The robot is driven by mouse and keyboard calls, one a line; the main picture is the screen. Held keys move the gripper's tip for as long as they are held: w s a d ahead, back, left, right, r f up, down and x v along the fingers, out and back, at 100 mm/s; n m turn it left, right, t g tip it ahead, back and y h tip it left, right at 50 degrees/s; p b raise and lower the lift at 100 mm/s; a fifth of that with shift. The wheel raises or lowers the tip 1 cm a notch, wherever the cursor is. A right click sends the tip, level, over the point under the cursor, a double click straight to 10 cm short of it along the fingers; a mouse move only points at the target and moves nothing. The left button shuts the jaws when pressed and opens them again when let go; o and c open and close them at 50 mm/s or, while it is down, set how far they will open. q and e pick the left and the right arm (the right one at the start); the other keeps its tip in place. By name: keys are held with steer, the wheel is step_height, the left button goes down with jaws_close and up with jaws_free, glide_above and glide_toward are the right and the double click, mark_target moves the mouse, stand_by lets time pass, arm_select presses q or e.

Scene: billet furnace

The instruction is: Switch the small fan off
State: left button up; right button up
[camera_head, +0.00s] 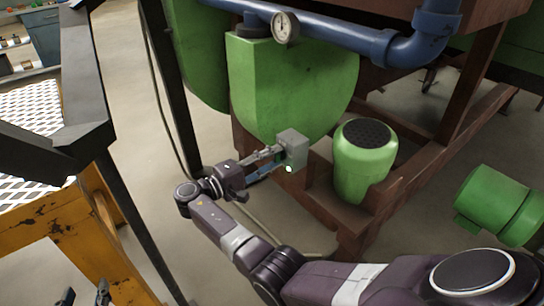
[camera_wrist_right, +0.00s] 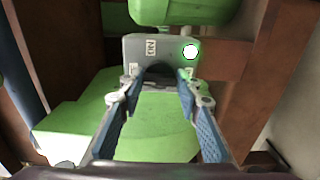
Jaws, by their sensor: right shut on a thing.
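A small grey switch box (camera_head: 292,148) with a lit green lamp (camera_head: 288,169) is at the edge of the rusty frame. In the right wrist view the box (camera_wrist_right: 160,47) has a small label at its left and the glowing lamp (camera_wrist_right: 190,51) at its right. My right gripper (camera_head: 274,157) reaches the box from the left; its fingertips (camera_wrist_right: 161,80) are on either side of a dark part on the box front, largely hidden. A green rounded unit (camera_head: 362,178) with a dark perforated top, possibly the small fan, stands right of the box. My left gripper (camera_head: 84,296) is at the bottom left, its tips apart and empty.
A large green housing (camera_head: 290,85) stands behind the box, under a blue pipe (camera_head: 340,38) with a gauge (camera_head: 285,27). A yellow worn bench (camera_head: 50,225) and dark posts are at left. A green cylinder (camera_head: 500,205) is at right.

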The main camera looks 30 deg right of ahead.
stand_by(0.4)
steer(key=o, duration=1.2)
steer(key=shift+d, duration=0.1)
steer(key=shift+c, duration=0.2)
steer(key=a, duration=0.7)
steer(key=shift+s+a, duration=0.25)
steer(key=shift+a, duration=0.05)
